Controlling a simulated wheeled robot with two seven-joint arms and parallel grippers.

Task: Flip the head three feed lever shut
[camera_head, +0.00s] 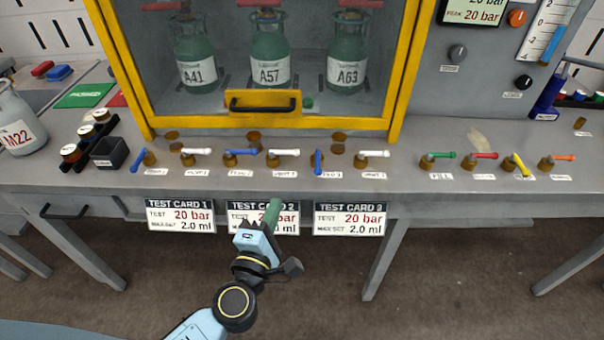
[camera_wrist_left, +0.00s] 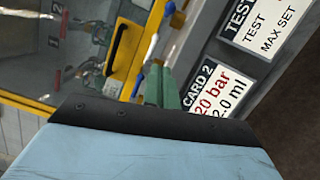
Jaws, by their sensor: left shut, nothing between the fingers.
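The head three feed lever (camera_head: 317,161) is a blue handle on a brass valve at the front of the bench, below the right side of the yellow-framed cabinet. It points toward the bench's front edge. My left gripper (camera_head: 272,213) has green fingers, shut and empty. In the head view it appears in front of test card 2, below and left of the lever, and apart from it. The green fingers also show in the left wrist view (camera_wrist_left: 161,88), beside card 2. My right gripper is not in view.
A white-handled valve (camera_head: 373,154) stands right of the lever and another (camera_head: 284,153) left of it. Blue levers (camera_head: 240,151) (camera_head: 138,160) sit further left. Cabinet cylinders stand behind a yellow frame (camera_head: 270,122). Test card 3 (camera_head: 350,219) hangs below the lever.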

